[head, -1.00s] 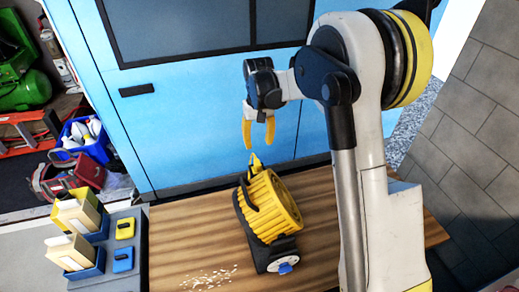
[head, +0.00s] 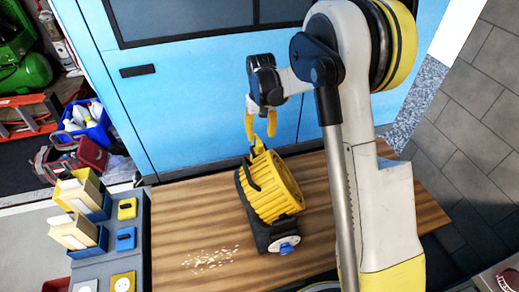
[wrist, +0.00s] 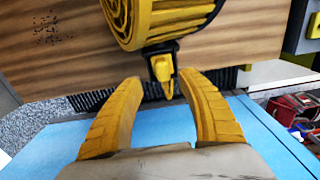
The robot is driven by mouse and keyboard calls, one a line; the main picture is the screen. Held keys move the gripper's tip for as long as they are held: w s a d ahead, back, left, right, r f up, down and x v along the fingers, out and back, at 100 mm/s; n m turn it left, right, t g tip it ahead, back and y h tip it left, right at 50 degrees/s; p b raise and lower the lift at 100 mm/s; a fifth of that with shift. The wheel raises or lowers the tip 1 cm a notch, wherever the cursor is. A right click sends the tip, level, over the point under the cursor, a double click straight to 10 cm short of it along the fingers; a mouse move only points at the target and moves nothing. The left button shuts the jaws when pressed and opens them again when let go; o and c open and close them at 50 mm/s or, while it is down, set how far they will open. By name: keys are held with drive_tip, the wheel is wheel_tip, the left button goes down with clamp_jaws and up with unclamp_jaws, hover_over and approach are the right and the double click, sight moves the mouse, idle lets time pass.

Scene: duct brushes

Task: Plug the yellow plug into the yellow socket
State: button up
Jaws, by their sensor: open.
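A yellow ribbed reel (head: 270,198) on a black base stands on the wooden table (head: 340,215). A small yellow plug (head: 258,146) sticks up at its back top edge. In the wrist view the plug is between the fingertips (wrist: 160,78), with gaps on both sides. A yellow plate with a round white face (head: 122,284), likely the yellow socket, is at the lower left.
A grey panel at the left carries a yellow block (head: 127,208), a blue block (head: 125,238) and blue card holders (head: 96,240). Pale bits (head: 210,258) are scattered on the table. A blue cabinet (head: 190,120) stands close behind my gripper.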

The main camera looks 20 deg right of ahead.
sight(259, 142)
drive_tip(key=f, duration=0.1)
drive_tip(key=f+b, duration=0.1)
drive_tip(key=f, duration=0.1)
drive_tip(key=f+b, duration=0.1)
drive_tip(key=f, duration=0.1)
drive_tip(key=shift+s+a+f, duration=0.1)
drive_tip(key=shift+a+f, duration=0.05)
drive_tip(key=shift+a, duration=0.1)
clamp_jaws()
